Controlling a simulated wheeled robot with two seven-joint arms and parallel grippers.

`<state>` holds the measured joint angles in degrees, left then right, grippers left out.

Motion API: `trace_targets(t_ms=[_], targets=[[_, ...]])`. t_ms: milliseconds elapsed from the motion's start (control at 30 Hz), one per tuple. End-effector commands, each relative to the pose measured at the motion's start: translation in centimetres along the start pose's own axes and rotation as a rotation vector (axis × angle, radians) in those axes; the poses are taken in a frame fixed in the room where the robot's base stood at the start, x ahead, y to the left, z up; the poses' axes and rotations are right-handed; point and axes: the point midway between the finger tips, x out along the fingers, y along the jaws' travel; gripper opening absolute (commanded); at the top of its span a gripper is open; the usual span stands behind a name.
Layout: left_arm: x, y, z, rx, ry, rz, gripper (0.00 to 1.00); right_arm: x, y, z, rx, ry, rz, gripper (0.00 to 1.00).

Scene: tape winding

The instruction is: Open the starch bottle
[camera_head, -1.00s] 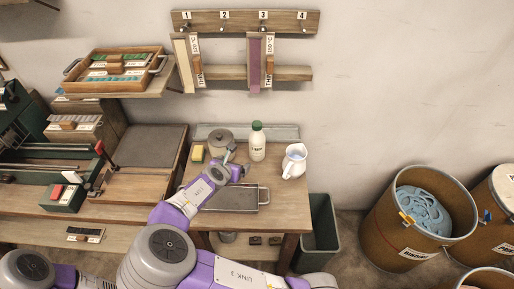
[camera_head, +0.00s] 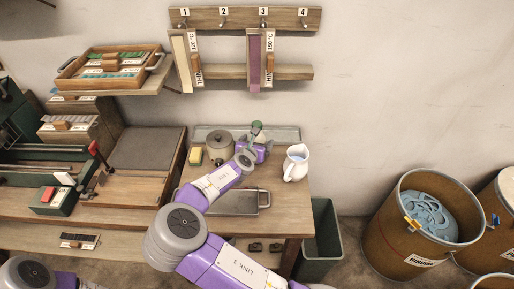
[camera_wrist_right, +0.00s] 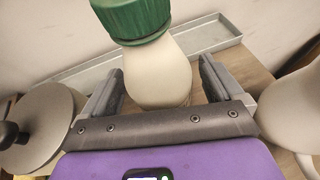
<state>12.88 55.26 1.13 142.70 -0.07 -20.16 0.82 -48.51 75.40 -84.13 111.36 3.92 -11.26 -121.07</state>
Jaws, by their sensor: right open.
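The starch bottle is white with a green cap (camera_wrist_right: 132,18). In the right wrist view its white body (camera_wrist_right: 160,75) stands between the two fingers of my right gripper (camera_wrist_right: 162,88). The fingers are open, one on each side, with a gap showing at least on the right. In the head view the green cap (camera_head: 257,128) shows above my right gripper (camera_head: 258,145), which hides most of the bottle's body. The cap is on the bottle. My left gripper is not in view.
A white jug (camera_head: 295,163) stands close on the right, and a grey lidded pot (camera_head: 219,147) on the left. A yellow sponge (camera_head: 195,156) lies left of the pot. A shallow metal tray (camera_head: 285,133) runs behind the bottle. A flat metal tray with handles (camera_head: 233,203) lies in front.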

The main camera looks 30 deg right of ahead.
Motion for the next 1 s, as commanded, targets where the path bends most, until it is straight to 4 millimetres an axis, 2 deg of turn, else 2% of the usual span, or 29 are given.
trace_targets(t_ms=[167, 600, 867, 1000], targets=[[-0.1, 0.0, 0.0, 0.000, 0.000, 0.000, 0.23, 0.0, 0.0, 0.0, 0.001, 0.001, 0.000, 0.93], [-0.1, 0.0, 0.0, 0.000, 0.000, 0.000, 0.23, -0.1, 0.0, 0.0, 0.001, 0.001, 0.000, 0.26], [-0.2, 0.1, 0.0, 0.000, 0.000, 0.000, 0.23, -0.2, 0.1, 0.3, 0.002, -0.001, 0.001, 0.26], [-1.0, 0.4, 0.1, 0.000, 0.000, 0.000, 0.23, -0.9, 0.1, 2.1, 0.004, -0.001, 0.003, 0.26]])
